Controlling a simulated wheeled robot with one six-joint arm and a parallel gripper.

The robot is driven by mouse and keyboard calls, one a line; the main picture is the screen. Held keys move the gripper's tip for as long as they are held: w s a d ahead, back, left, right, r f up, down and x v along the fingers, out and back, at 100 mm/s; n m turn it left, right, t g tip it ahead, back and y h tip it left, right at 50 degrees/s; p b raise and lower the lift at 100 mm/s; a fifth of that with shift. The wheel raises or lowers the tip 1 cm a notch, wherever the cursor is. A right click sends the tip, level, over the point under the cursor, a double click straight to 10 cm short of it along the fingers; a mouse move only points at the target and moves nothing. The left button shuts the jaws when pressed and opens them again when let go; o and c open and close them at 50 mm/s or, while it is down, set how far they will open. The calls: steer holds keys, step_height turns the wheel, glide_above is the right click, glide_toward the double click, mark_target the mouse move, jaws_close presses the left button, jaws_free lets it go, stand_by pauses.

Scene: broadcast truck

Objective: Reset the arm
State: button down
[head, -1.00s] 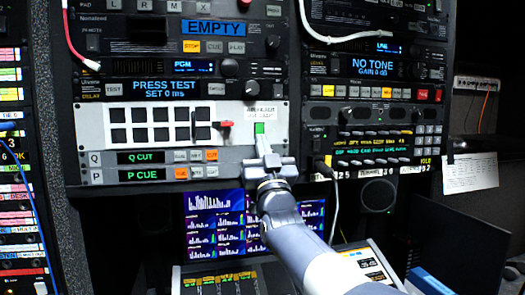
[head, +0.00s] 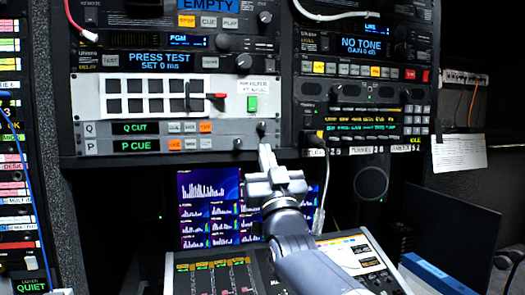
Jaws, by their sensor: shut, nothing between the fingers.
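My gripper (head: 266,150) is in the middle of the head view, at the end of my grey and white arm. Its fingers are together with nothing between them, pointing up. The fingertips show just below the lower right of the white button panel (head: 150,97), over the lower edge of the rack. The green button (head: 252,103) on that panel shows clear above the fingers, apart from them. The gripper body covers part of the purple meter screen (head: 208,190).
A console (head: 215,278) lies below, partly behind my arm. Rack units with knobs and displays, such as the NO TONE unit (head: 362,46), fill the wall. A white cable (head: 322,195) hangs right of the gripper. A dark laptop-like panel (head: 450,230) stands at right.

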steer(key=shift+s+d+f, duration=0.1)
steer(key=shift+s+f, duration=0.15)
steer(key=shift+f, duration=0.05)
